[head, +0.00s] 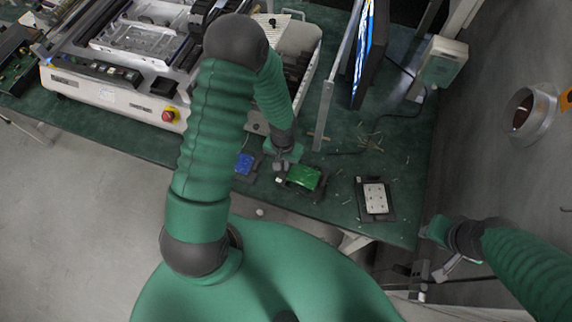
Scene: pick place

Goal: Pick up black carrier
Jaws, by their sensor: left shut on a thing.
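My left arm reaches over the green table, and its gripper (280,167) is at the left end of a black carrier (302,192) with a green board (304,177) on it. The gripper is shut on this carrier's edge. The fingertips are small and partly hidden by the wrist, and I cannot tell whether the carrier is lifted. My right gripper (447,268) is off the table's right edge, away from the carriers; its jaw opening is unclear.
A blue board (244,163) lies left of the gripper. Another black carrier with a white perforated plate (375,198) lies to the right. A white machine (130,60) with a red button (168,116), a monitor (370,50) and scattered thin bits stand or lie around.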

